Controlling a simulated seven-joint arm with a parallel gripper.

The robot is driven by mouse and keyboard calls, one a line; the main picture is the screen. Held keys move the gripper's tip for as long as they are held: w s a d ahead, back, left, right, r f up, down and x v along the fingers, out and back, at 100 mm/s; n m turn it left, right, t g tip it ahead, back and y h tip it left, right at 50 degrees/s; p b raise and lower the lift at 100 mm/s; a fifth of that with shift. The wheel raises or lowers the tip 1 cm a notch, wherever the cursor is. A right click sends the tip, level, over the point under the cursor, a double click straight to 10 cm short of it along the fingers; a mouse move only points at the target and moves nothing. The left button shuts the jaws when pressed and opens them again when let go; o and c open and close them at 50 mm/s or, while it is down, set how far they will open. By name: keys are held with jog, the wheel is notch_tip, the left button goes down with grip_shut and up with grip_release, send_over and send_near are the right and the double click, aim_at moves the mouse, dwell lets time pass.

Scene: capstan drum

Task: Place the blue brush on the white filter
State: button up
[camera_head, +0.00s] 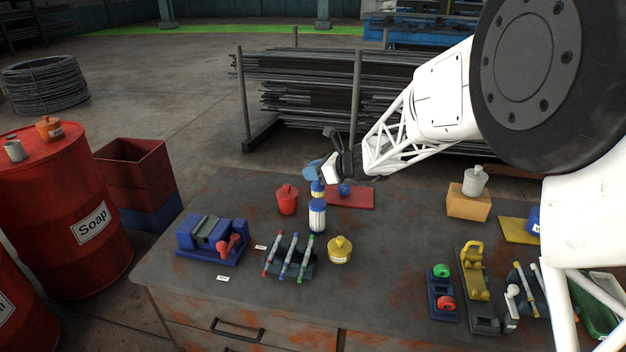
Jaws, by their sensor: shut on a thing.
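The white filter (317,218), a white cylinder with blue bands, stands upright on the workbench (375,240) near the back. My gripper (328,170) is above and slightly right of it, shut on what looks like the blue brush (313,170). A blue and pale part (317,188), apparently the brush's lower end, hangs right over the filter's top. I cannot tell whether it touches the filter. The gripper's fingers are small in this view and partly hide the brush.
A red pot (287,200) stands close left of the filter, a yellow pot (340,250) in front. A red mat (352,197) with a small blue object lies behind right. A rack of tools (288,258) and a blue vise (210,238) are front left.

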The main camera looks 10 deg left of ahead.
aim_at(313, 182)
jog(key=shift+f, duration=1.4)
jog(key=shift+f, duration=0.2)
jog(key=o, duration=0.9)
jog(key=shift+o, duration=0.2)
jog(key=shift+r, duration=0.15)
jog(key=shift+d+r, duration=0.1)
jog(key=shift+d, duration=0.05)
jog(key=v, duration=1.1)
jog(key=shift+d, duration=0.4)
jog(key=shift+s+r, duration=0.15)
jog(key=shift+s, duration=0.05)
